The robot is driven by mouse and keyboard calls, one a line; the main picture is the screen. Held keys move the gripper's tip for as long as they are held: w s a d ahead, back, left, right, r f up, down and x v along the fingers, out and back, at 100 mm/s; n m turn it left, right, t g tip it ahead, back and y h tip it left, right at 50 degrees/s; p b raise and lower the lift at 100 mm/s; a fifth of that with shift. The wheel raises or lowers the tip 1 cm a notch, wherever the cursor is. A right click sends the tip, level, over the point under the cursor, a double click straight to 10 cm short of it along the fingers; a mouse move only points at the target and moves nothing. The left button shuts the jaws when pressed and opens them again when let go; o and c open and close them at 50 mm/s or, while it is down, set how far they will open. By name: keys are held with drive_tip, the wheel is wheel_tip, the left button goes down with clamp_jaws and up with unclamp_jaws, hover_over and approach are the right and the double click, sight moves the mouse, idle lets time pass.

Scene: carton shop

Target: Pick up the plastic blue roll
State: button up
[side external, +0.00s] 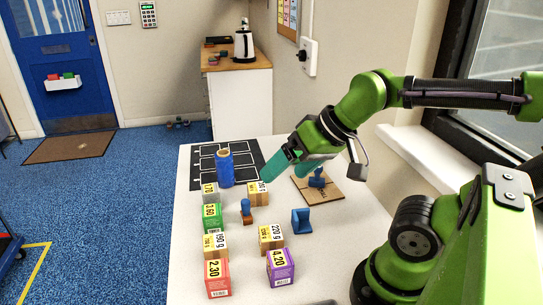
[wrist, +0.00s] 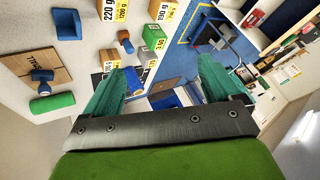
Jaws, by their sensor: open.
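The blue roll (side external: 225,168) stands upright on a black mat with white lines at the far left of the white table in the side view. A brown core shows at its top.
Several labelled cartons (side external: 219,279) stand in two columns left of centre. A green cylinder (wrist: 52,103) lies by the cardboard.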

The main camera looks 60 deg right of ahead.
drive_tip(key=n+g+h, duration=0.2)
drive_tip(key=n+g, duration=0.1)
drive_tip(key=n, duration=0.2)
approach(225, 153)
drive_tip(key=x, duration=0.9)
drive_tip(key=shift+f, duration=0.2)
drive_tip(key=shift+x, duration=2.75)
drive_tip(key=shift+s, duration=0.1)
